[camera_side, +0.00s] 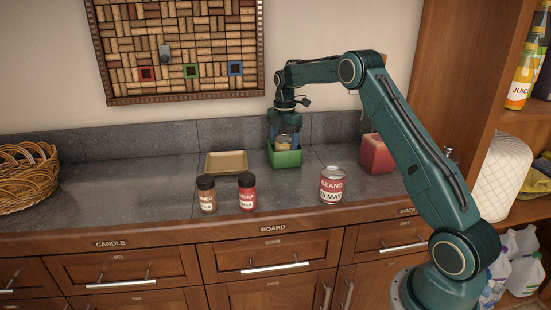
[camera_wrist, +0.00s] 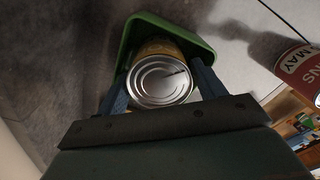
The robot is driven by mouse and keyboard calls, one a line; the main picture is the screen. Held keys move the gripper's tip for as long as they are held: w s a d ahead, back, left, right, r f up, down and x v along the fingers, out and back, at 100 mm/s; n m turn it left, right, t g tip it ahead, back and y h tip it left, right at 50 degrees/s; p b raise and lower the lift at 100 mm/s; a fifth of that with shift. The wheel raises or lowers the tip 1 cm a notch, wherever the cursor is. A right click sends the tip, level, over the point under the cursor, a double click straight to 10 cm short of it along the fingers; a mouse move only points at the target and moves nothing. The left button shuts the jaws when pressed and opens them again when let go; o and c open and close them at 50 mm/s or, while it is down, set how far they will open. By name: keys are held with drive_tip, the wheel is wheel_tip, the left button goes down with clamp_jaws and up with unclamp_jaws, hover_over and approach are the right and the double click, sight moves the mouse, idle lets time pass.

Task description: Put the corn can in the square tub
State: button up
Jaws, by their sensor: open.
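The corn can (camera_side: 284,142) stands inside the green square tub (camera_side: 286,159) on the counter, its upper part showing above the rim. In the wrist view the can (camera_wrist: 160,82) shows its silver lid and a yellowish side, with the tub's green wall (camera_wrist: 133,35) around and behind it. My gripper (camera_side: 285,143) is over the tub, pointing down, with its fingers on either side of the can. In the wrist view the blue fingers of my gripper (camera_wrist: 160,88) are open beside the can. The can's lower part is hidden by the tub.
A red beans can (camera_side: 332,186) stands to the right front; it also shows in the wrist view (camera_wrist: 300,68). A red container (camera_side: 377,154) is right of the tub. A tan tray (camera_side: 227,163) lies left, with two spice jars (camera_side: 206,196) (camera_side: 247,193) in front. A wicker basket (camera_side: 27,176) is far left.

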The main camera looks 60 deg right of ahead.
wheel_tip(320, 180, up, 12)
drive_tip(key=shift+r, duration=0.15)
idle(0.7)
idle(0.5)
drive_tip(key=shift+a, duration=0.1)
